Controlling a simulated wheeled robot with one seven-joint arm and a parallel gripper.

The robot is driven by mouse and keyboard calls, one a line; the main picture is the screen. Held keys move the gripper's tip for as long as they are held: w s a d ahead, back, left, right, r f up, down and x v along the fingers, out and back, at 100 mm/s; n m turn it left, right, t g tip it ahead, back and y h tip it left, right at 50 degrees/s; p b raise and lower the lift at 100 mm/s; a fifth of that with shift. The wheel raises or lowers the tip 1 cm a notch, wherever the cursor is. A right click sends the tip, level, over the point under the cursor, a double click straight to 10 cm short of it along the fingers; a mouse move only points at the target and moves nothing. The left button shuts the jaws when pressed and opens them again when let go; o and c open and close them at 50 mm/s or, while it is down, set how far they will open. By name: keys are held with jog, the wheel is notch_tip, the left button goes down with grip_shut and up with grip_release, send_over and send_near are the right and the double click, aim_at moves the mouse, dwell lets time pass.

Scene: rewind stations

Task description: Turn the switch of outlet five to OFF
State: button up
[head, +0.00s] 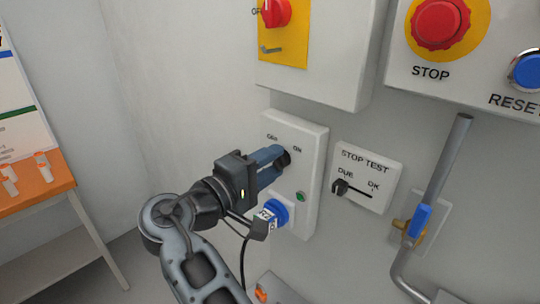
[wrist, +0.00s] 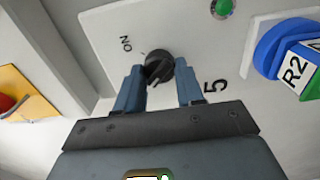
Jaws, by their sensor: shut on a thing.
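Below the switch are a green lamp (head: 301,197) and a blue plug (head: 277,210) with an R2 tag, close under my gripper. A STOP TEST plate (head: 366,176) and a pipe with a blue-handled valve (head: 418,222) are at right. A grey box (head: 315,75) is above.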

jog(key=shift+a, duration=0.1)
dwell(0.4)
jog(key=o, duration=1)
jog(key=shift+o, duration=0.2)
jog(key=b+v, duration=0.2)
jog(key=v, duration=0.5)
jog(key=shift+s+a, duration=0.2)
jog(key=shift+s, duration=0.15)
